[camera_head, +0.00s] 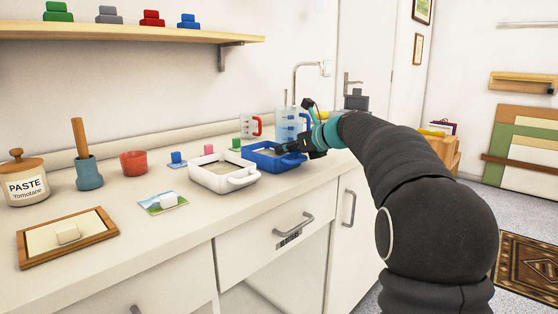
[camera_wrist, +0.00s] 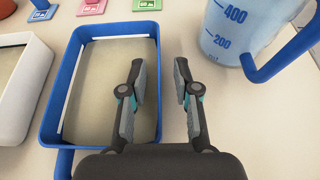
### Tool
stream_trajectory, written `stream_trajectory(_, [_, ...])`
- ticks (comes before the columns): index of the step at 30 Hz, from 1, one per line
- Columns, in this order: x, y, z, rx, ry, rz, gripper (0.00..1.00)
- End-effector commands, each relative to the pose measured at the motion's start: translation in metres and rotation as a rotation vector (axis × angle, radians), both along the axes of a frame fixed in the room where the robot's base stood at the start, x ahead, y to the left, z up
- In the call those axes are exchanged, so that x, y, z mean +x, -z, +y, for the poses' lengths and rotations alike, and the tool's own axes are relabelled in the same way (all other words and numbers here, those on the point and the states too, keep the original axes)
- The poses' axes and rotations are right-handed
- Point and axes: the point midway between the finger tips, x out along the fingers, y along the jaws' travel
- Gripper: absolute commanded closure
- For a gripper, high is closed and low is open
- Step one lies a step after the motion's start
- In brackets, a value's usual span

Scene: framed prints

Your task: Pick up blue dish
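The blue dish (camera_head: 275,166) is a rectangular tray with a pale inside, standing on the counter beside a white dish. In the wrist view, the blue dish (camera_wrist: 110,29) fills the left half, and its inside looks flat and beige. My gripper (camera_head: 287,147) is at the dish's right side in the head view. In the wrist view, my gripper (camera_wrist: 160,65) is open, with the left finger over the inside of the dish and the right finger outside its right wall. The right rim shows between the fingers. Whether either finger touches it, I cannot tell.
The white dish (camera_head: 215,175) stands close on the left. A clear measuring jug (camera_wrist: 245,35) with a blue handle stands right of my gripper. Small blue, pink and green blocks (camera_wrist: 92,6) lie behind the dish. The counter (camera_wrist: 240,120) right of the fingers is clear.

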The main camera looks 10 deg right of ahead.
Motion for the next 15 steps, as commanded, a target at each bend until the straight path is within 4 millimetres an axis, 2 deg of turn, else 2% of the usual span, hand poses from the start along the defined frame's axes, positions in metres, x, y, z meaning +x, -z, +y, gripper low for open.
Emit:
stream_trajectory(1, [-0.0001,0.0001,-0.0001,0.000,0.000,0.000,0.85])
stream_trajectory(3, [-0.0002,0.0000,-0.0001,0.000,0.000,0.000,1.00])
stream_trajectory(15, [-0.0004,-0.0010,-0.0006,0.000,0.001,-0.001,1.00])
